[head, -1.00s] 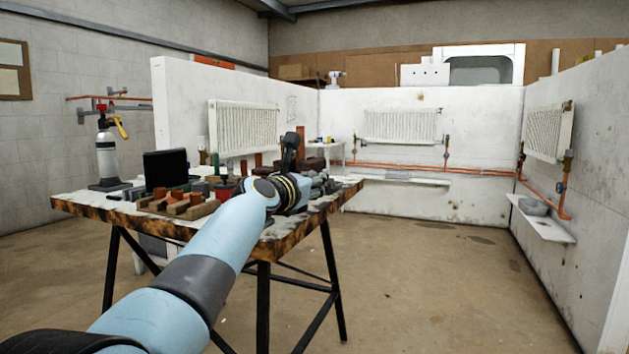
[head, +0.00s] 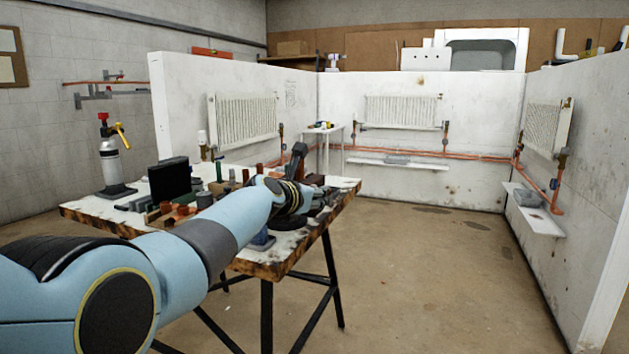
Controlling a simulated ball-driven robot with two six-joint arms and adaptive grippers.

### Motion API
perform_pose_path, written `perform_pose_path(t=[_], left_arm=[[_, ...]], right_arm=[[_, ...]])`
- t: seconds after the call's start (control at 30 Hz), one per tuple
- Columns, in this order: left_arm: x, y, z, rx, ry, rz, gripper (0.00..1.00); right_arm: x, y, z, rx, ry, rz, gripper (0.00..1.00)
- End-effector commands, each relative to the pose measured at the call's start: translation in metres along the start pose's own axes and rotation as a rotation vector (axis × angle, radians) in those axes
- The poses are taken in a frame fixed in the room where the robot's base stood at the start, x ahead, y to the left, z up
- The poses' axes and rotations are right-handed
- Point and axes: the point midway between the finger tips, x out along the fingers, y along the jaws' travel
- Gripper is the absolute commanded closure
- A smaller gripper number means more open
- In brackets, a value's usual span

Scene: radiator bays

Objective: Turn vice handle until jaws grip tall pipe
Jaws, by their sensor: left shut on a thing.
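My left arm reaches in from the lower left over the workbench (head: 350,186). My left gripper (head: 318,200) is at the bench's right end, low among dark metal parts, and is shut on what seems to be the vice handle. My wrist covers most of the vice and its jaws, and the fingertips are hard to make out. A blue block-like part (head: 262,240) shows under my wrist at the bench's front edge. I cannot tell whether the jaws touch the tall pipe, or which upright copper-coloured piece it is. My right gripper is out of view.
Copper and dark fittings (head: 180,212) and a black upright panel (head: 170,180) crowd the bench's left half. A grey cylinder with a yellow-handled torch (head: 110,160) stands at its far left corner. Radiators (head: 400,110) hang on white partitions behind. The floor (head: 430,270) at right is clear.

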Motion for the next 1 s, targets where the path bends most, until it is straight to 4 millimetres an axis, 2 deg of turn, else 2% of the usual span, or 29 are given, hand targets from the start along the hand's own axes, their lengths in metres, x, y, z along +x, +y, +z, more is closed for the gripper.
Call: perform_pose_path(t=[0.03, 0.33, 0.37, 0.5, 0.53, 0.87, 1.0], left_arm=[[-0.0003, 0.0008, 0.0044, 0.000, 0.000, 0.001, 1.00], [0.0004, 0.0001, 0.0015, -0.001, 0.002, 0.000, 1.00], [0.0004, 0.0001, 0.0015, -0.001, 0.002, 0.000, 0.85], [0.0004, 0.0000, 0.0011, -0.001, 0.003, 0.000, 0.66], [0.0003, 0.0001, 0.0010, -0.001, 0.003, 0.000, 0.65], [-0.0009, 0.0004, 0.0002, -0.001, 0.003, 0.000, 0.65], [-0.0070, -0.0004, 0.0001, -0.001, 0.001, -0.003, 0.65]], right_arm=[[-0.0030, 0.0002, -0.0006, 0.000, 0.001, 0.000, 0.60], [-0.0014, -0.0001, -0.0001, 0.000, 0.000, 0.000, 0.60], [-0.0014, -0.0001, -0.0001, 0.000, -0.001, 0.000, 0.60], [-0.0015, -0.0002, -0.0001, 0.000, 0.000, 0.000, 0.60], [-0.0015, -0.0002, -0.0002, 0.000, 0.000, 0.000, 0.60], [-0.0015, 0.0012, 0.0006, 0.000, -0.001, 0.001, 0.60], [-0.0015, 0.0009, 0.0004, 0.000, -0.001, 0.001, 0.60]])
